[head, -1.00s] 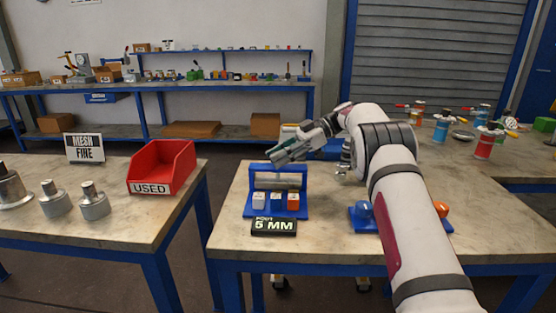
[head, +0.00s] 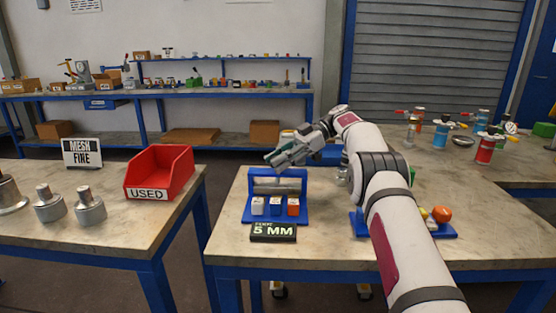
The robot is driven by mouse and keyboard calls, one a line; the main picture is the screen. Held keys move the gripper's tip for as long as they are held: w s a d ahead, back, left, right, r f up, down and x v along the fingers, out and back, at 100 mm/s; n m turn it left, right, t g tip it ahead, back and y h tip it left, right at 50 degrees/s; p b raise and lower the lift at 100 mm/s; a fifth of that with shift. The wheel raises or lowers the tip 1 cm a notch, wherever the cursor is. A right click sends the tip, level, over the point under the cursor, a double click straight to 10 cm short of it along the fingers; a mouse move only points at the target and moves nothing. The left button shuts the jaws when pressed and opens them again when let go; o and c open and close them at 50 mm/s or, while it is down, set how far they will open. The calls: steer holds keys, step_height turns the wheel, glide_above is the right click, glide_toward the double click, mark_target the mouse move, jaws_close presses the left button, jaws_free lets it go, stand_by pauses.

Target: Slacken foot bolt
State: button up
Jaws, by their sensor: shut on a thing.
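My gripper (head: 283,158) is above the back of a blue stand (head: 247,211) on the middle bench. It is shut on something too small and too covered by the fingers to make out. The stand carries a horizontal grey cylinder (head: 277,188) and a row of small blocks, with an orange one (head: 293,206) at the right. A black sign (head: 273,231) reading "5 MM" stands in front, its upper line hard to read. I cannot pick out a foot bolt in this view.
A red "USED" bin (head: 160,175), a "MESH FINE" sign (head: 82,153) and several metal vessels (head: 88,208) are on the left bench. A blue base with an orange ball (head: 441,214) is partly behind my arm. Red and blue flanged vessels (head: 486,148) stand at the back right.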

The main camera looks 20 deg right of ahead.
steer(key=shift+f, duration=0.3)
steer(key=o, duration=1)
steer(key=shift+o, duration=0.7)
steer(key=shift+r, duration=0.1)
steer(key=shift+r, duration=0.15)
steer(key=shift+s+r+m+t+p, duration=0.1)
steer(key=shift+r+m+t+p, duration=0.05)
steer(key=shift+m+t+p, duration=0.85)
